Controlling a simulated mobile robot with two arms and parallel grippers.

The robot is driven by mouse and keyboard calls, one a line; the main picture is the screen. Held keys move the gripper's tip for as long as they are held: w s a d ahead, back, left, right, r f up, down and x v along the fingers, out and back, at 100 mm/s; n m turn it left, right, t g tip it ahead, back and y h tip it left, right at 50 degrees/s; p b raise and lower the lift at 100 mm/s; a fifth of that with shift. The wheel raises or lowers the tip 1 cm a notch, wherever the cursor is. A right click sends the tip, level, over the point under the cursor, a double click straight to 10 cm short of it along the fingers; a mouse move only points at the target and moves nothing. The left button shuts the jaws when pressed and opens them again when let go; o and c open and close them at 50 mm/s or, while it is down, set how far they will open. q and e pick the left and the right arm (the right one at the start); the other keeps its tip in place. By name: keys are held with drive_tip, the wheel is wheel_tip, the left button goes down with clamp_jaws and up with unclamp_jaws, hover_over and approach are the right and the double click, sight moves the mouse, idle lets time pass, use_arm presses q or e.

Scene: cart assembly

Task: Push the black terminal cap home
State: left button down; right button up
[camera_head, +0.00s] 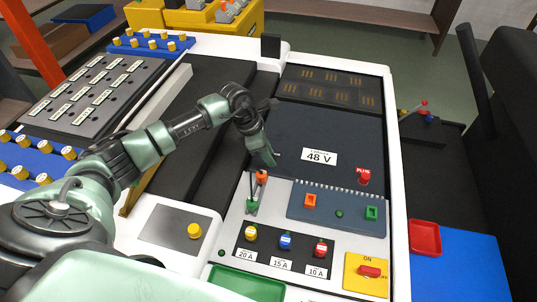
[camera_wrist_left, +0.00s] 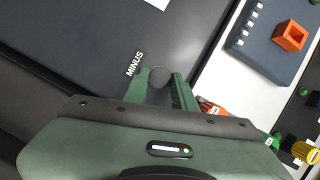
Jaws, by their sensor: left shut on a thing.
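The black terminal cap (camera_wrist_left: 160,76) shows in the left wrist view as a dark round piece between my fingertips, beside the MINUS label (camera_wrist_left: 133,63) on the dark panel. My left gripper (camera_head: 272,160) is shut on the cap, low at the lower left of the dark battery panel (camera_head: 325,130); it fills the bottom of the left wrist view (camera_wrist_left: 162,92). In the head view the fingers hide the cap. How deep the cap sits on its terminal cannot be told. The red PLUS cap (camera_head: 363,178) stands at the panel's right side. My right gripper is not in view.
Close in front of the gripper stand an orange and green connector lead (camera_head: 260,178) and a blue-grey module (camera_head: 335,208). Yellow, blue and red fuse knobs (camera_head: 285,242) are nearer. A green tray (camera_head: 245,284) lies at the front.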

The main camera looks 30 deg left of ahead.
use_arm(q)
drive_tip(key=c, duration=1.1)
unclamp_jaws()
drive_tip(key=shift+f, duration=0.1)
drive_tip(key=b+v, duration=0.1)
drive_tip(key=v, duration=0.7)
drive_tip(key=shift+f, duration=0.1)
